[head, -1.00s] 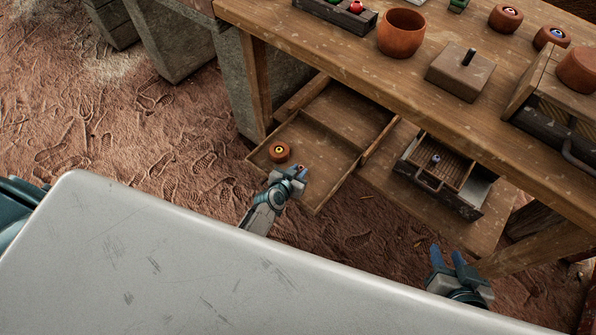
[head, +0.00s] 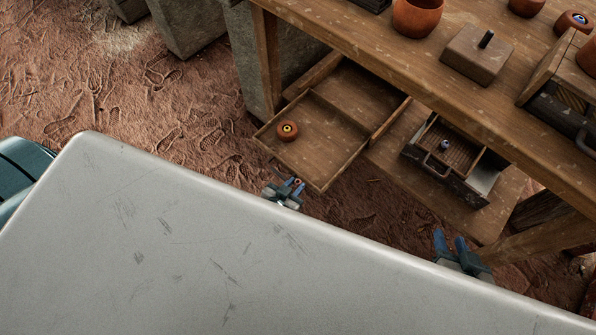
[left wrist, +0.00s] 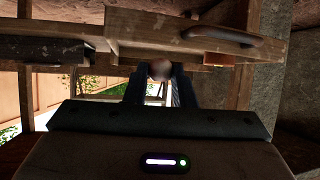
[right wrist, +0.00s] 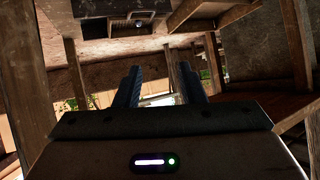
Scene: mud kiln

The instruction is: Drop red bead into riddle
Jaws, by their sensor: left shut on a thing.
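My left gripper (head: 290,188) is low, in front of the near edge of the open wooden drawer. It is shut on a small round reddish-brown bead (head: 297,182); the bead shows blurred between the fingers in the left wrist view (left wrist: 159,70). Its exact markings are too small to tell. My right gripper (head: 452,243) is open and empty, in front of the lower shelf. No riddle is clearly recognisable; a box with a ribbed floor (head: 458,149) and a front handle stands on the lower shelf, with a small bluish bead (head: 445,145) in it.
On the worktable (head: 365,38) stand a clay pot (head: 417,14), a block with a peg (head: 477,57) and several brown cups. My grey body top fills the foreground.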

